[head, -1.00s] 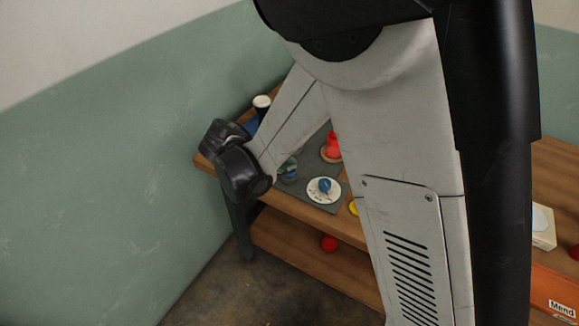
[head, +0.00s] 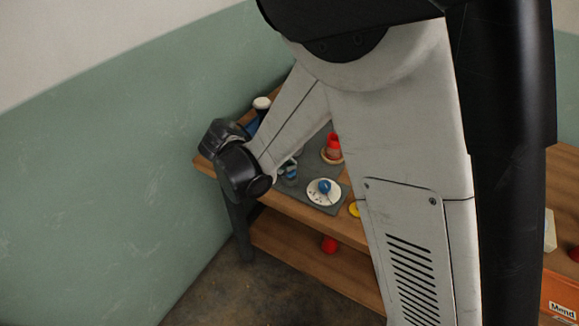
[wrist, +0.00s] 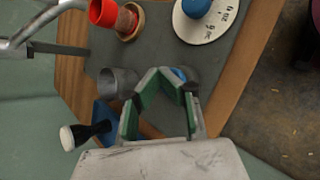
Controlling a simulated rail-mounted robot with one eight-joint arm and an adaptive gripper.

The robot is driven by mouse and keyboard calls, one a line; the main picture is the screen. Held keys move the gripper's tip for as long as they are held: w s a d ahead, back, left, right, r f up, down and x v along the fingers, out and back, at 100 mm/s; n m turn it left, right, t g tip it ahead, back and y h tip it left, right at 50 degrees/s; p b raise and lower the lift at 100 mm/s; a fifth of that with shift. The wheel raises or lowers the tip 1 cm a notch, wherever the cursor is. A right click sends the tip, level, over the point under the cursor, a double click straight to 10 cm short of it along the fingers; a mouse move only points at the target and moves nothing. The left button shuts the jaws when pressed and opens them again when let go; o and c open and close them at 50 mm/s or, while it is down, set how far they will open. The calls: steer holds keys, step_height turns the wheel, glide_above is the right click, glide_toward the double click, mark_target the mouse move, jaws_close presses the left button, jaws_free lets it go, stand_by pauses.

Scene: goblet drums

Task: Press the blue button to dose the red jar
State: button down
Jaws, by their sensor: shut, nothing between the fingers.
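The red jar (head: 333,143) stands on a round wooden base at the back of the grey mat; in the wrist view it is at top left (wrist: 103,12). A blue domed button (head: 325,186) sits on a white marked dial; it also shows at the top of the wrist view (wrist: 196,7). My gripper (wrist: 165,74) is shut and empty, its green-padded fingers over the mat, apart from the dial and jar. A second blue round part (wrist: 181,73) shows behind the fingertips, mostly hidden by them. In the head view my arm mostly hides the gripper.
A grey cup (wrist: 116,82) stands left of my fingers. A black, white-topped object (wrist: 88,134) and a blue piece are near the wall. A grey bent pipe (wrist: 42,28) is at left. A yellow item (head: 354,209) is right of the dial. An orange box (head: 560,292) is far right.

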steer(key=shift+r+p, duration=0.45)
steer(key=shift+r, duration=0.55)
steer(key=shift+r+p, duration=1.3)
steer(key=shift+r, duration=1.2)
steer(key=shift+d, duration=0.1)
steer(key=s+d+r+m+y, duration=0.4)
steer(key=s+d+r+m, duration=0.35)
steer(key=d+r, duration=0.35)
steer(key=s+d+r+m+t+y, duration=0.1)
steer(key=s+d+m+y, duration=0.1)
steer(key=s, duration=0.5)
steer(key=s+d+r+m+t+y, duration=0.1)
steer(key=s+d+m, duration=0.3)
steer(key=s+m, duration=0.2)
steer(key=shift+s+y, duration=0.4)
steer(key=shift+s, duration=0.05)
